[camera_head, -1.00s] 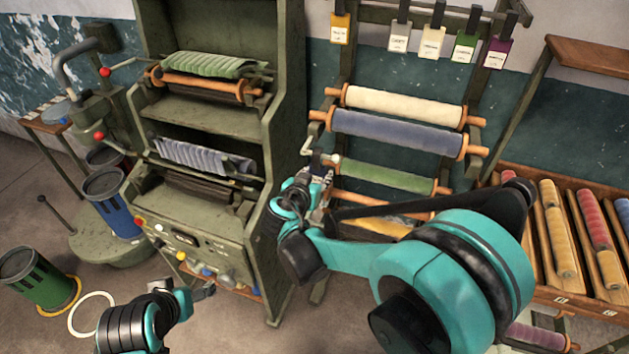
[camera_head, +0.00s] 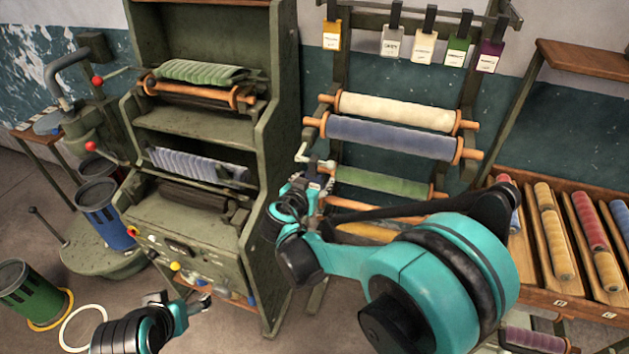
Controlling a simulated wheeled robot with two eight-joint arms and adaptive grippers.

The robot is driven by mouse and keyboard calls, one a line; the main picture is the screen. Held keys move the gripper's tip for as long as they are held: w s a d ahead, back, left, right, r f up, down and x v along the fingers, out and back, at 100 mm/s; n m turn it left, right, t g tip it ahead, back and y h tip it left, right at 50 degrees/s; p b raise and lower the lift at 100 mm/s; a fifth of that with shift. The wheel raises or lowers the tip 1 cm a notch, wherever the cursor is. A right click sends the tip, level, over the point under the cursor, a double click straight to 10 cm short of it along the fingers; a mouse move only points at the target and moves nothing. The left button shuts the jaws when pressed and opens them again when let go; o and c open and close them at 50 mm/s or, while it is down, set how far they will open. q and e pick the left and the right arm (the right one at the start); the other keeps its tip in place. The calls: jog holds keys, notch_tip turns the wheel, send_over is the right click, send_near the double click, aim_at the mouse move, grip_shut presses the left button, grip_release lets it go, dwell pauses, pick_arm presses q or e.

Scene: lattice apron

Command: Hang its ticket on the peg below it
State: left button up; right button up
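Several tickets hang in a row from dark clips on the rack's top rail: an orange ticket (camera_head: 332,36), a white ticket (camera_head: 392,42), a cream ticket (camera_head: 424,47), a green ticket (camera_head: 457,51) and a purple ticket (camera_head: 489,56). Below them the rack holds a cream roll (camera_head: 397,111), a blue roll (camera_head: 392,138) and a green roll (camera_head: 382,184). I cannot make out a ticket peg. My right gripper (camera_head: 320,181) is at the rack's left side, close to a crank with a pale knob (camera_head: 328,165); its fingers are too small to read. My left gripper (camera_head: 201,303) is low, before the green cabinet, apart from the tickets.
A wooden tray (camera_head: 587,300) of coloured rolls is at right.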

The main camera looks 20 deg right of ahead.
jog(key=shift+s, duration=0.1)
jog(key=v, duration=1.2)
jog(key=s+d+f+n+g+y+b, duration=0.2)
jog(key=s+d+f+n+y, duration=0.1)
jog(key=s+f, duration=0.3)
jog(key=s+d+f+n+g+y+b, duration=0.2)
jog(key=s+f, duration=0.4)
jog(key=s, duration=0.4)
jog(key=shift+s+d+n+y+b, duration=0.25)
jog(key=shift+d+n+y+b, duration=0.55)
jog(key=shift+y, duration=0.5)
jog(key=shift+a+f, duration=0.1)
